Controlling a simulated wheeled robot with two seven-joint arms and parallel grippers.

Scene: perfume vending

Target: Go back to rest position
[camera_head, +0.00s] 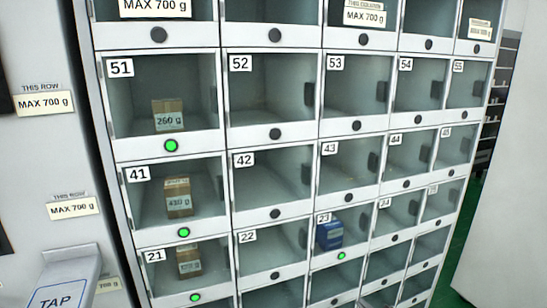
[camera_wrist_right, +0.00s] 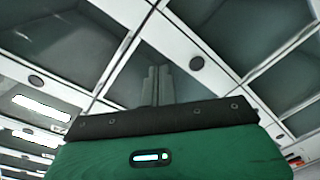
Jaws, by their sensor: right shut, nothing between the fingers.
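My right gripper (camera_wrist_right: 155,85) shows in the right wrist view, its two grey fingers close together and empty. They point up in the picture, in front of the grey compartments. A dark strip with bolts and a green housing fill the lower part of that view, below the fingers. Neither gripper can be made out in the head view, and my left gripper is in no view.
A locker wall (camera_head: 276,149) of numbered compartments fills the head view. Brown boxes stand in compartments 51 (camera_head: 168,106), 41 (camera_head: 178,192) and 21 (camera_head: 189,256), a blue box (camera_head: 330,234) in 23. Their lights are green. A grey TAP panel (camera_head: 68,270) is at lower left.

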